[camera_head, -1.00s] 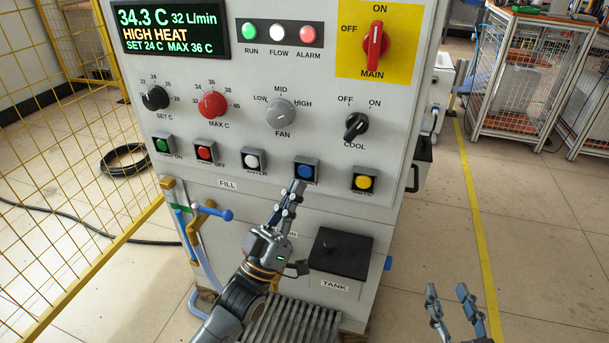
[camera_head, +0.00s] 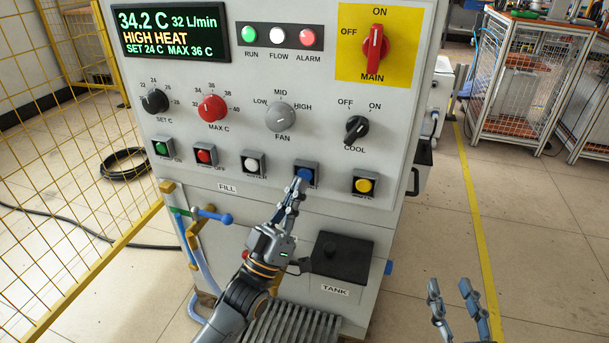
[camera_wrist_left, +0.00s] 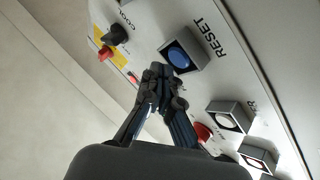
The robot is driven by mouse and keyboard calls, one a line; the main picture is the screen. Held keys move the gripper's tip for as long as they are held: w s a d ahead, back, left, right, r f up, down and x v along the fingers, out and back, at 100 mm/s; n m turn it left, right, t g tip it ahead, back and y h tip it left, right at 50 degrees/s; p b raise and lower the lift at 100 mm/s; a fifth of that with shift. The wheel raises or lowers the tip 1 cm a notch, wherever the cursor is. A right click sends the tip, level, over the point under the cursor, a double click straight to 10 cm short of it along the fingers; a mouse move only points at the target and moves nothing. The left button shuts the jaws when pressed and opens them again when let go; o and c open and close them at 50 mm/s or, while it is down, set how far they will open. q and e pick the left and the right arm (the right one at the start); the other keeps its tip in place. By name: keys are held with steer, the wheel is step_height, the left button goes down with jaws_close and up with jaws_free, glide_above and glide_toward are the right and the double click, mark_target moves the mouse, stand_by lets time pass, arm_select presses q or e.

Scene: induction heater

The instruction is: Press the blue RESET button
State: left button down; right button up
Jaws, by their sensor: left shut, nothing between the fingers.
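The blue RESET button (camera_head: 305,174) sits in a square dark housing on the lower row of the machine's front panel. In the left wrist view the blue button (camera_wrist_left: 180,56) shows beside the RESET label, just beyond the fingertips. My left gripper (camera_head: 298,186) is shut and empty, its tips at the lower edge of the button in the head view. In the left wrist view the shut fingertips (camera_wrist_left: 157,73) are close to the button housing; I cannot tell if they touch. My right gripper (camera_head: 452,290) is open and empty at the lower right, away from the panel.
A white button (camera_head: 253,163) and a yellow button (camera_head: 364,186) flank the blue one. The black COOL knob (camera_head: 356,128) is above. A blue-handled valve (camera_head: 214,215) and the black tank lid (camera_head: 340,257) are below.

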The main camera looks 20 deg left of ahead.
arm_select(q)
steer(key=shift+w, duration=0.1)
stand_by(0.7)
steer(key=shift+w, duration=0.3)
arm_select(e)
steer(key=shift+r, duration=0.1)
arm_select(q)
steer(key=shift+w, duration=0.15)
stand_by(0.3)
steer(key=shift+w, duration=0.35)
arm_select(e)
steer(key=shift+a+r+t+y, duration=0.1)
steer(key=shift+r+t+y, duration=0.2)
steer(key=shift+r, duration=0.25)
arm_select(q)
steer(key=shift+s+p, duration=0.35)
steer(key=shift+s, duration=0.55)
arm_select(e)
steer(key=shift+s+d+f+g+h, duration=0.15)
steer(key=shift+f+g, duration=0.25)
steer(key=shift+f, duration=0.3)
steer(key=shift+d+f+g+h, duration=0.1)
steer(key=shift+f+g+h, duration=0.1)
steer(key=shift+f+g, duration=0.4)
steer(key=shift+s+d+f+g+h, duration=0.1)
steer(key=shift+d+f+g+h, duration=0.1)
steer(key=shift+f, duration=0.65)
